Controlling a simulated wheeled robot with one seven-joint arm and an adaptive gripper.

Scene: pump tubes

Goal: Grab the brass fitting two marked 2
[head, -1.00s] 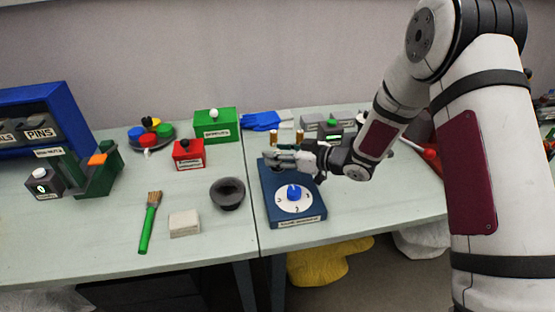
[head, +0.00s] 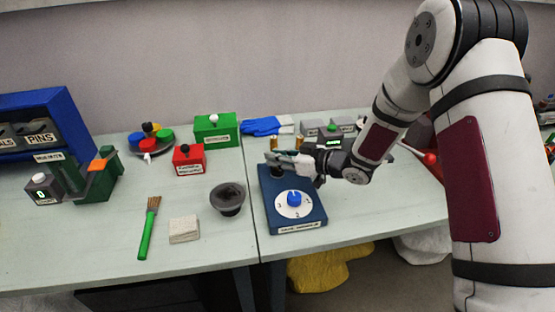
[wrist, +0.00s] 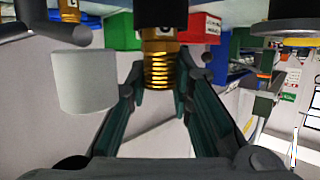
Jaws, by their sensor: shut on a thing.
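A threaded brass fitting (wrist: 158,72) with a dark upper part stands between my fingers in the wrist view. A mark on its collar is only partly visible and I cannot read it. My gripper (wrist: 158,88) is shut on this fitting, one green-grey finger on each side. Another brass piece (wrist: 68,10) is at the wrist view's top left.
A blue knob on a white numbered dial (head: 294,204) is in front of my gripper. A dark bowl (head: 228,198) stands left of the base. Grey boxes (head: 330,132) stand behind. A pale cylinder (wrist: 85,82) is close on the wrist view's left. The front right table is clear.

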